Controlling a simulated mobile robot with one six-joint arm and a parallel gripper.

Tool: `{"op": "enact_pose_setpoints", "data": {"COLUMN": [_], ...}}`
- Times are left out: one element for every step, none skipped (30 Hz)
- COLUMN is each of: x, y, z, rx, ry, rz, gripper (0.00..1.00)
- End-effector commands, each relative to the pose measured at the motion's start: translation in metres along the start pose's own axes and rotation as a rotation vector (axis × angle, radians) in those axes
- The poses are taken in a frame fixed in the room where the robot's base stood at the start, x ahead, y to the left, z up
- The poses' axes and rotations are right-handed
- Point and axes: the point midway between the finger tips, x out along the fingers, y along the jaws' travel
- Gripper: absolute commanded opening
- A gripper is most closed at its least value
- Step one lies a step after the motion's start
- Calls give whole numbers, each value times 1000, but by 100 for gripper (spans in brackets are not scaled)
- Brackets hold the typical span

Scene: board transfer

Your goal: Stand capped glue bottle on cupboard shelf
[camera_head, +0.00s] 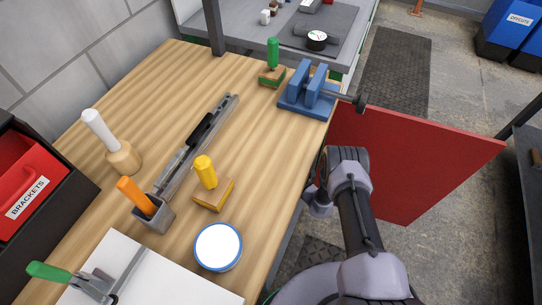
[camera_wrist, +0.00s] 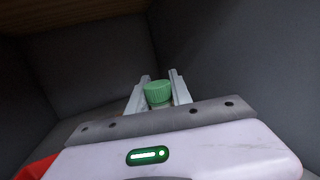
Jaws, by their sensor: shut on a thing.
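In the wrist view a green ribbed cap (camera_wrist: 158,92) shows between the two fingers of my gripper (camera_wrist: 158,90). It tops a pale bottle whose body is mostly hidden behind the gripper housing. My gripper is shut on this bottle. Dark grey walls and a wooden top surround it, so my gripper is inside the cupboard (camera_wrist: 90,60). I cannot tell whether the bottle's base touches the shelf. In the head view the open red cupboard door (camera_head: 425,160) stands out from the bench side. My gripper and the bottle are out of sight there.
In the wrist view a red edge (camera_wrist: 35,168) lies at lower left. The cupboard walls are close on both sides.

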Motion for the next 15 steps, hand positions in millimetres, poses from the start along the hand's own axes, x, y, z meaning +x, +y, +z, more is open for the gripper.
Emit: {"op": "enact_pose_setpoints", "data": {"x": [0, 0, 0, 0, 0, 0, 0, 0, 0, 0, 0, 0, 0, 0, 0], "y": [0, 0, 0, 0, 0, 0, 0, 0, 0, 0, 0, 0, 0, 0, 0], "z": [-1, -1, -1, -1, -1, -1, -1, -1, -1, -1, -1, -1, -1, 0, 3], "rx": [0, 0, 0, 0, 0, 0, 0, 0, 0, 0, 0, 0, 0, 0, 0], "ry": [0, 0, 0, 0, 0, 0, 0, 0, 0, 0, 0, 0, 0, 0, 0], "rz": [0, 0, 0, 0, 0, 0, 0, 0, 0, 0, 0, 0, 0, 0, -1], "gripper": [0, 32, 39, 45, 48, 48, 48, 48, 48, 48, 48, 48, 48, 48, 48]}}
